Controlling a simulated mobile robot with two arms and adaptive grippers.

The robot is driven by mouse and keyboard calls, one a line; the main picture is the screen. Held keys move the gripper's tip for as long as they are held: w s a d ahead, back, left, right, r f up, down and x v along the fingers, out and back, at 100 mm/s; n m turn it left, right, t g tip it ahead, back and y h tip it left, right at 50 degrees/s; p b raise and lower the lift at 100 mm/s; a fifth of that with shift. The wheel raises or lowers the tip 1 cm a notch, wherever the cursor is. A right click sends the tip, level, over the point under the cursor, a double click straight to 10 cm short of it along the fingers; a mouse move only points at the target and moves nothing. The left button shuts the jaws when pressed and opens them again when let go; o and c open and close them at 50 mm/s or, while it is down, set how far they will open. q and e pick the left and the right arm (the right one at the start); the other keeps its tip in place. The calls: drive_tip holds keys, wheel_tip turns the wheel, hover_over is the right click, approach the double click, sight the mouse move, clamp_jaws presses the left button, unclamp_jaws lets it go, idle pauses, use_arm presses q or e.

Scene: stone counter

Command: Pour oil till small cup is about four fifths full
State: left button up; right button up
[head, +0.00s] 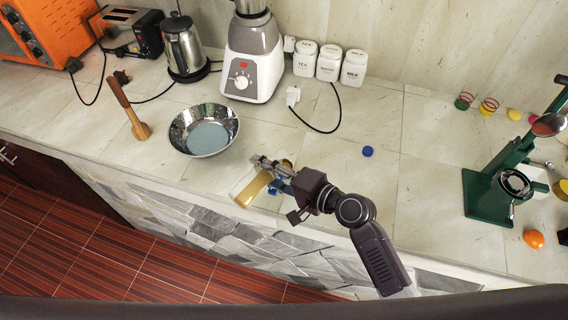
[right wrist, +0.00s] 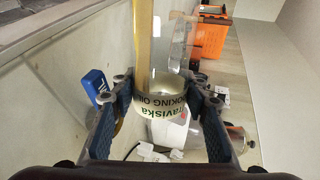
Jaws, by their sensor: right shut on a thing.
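My right gripper (head: 276,178) is shut on a bottle of cooking oil (head: 254,189), near the counter's front edge and in front of the metal bowl. Yellow oil shows in the bottle, which looks tilted. In the right wrist view the bottle's label (right wrist: 158,102) reads partly "COOKING OIL" and sits between the two fingers. I cannot clearly make out a small cup, its oil level, or any oil flowing. A blue cap (head: 367,151) lies on the counter to the right of the gripper. My left gripper is not in view.
The metal bowl (head: 178,133) stands behind the bottle, with a wooden tool (head: 130,115) to its left. A blender (head: 253,62), kettle (head: 184,47) and white canisters (head: 328,63) line the back. A green press (head: 490,193) stands at right. The middle right counter is mostly clear.

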drive_tip(key=shift+w+r+m+p, duration=0.1)
drive_tip(key=shift+r+m+p, duration=0.25)
drive_tip(key=shift+m+p, duration=0.1)
idle(1.0)
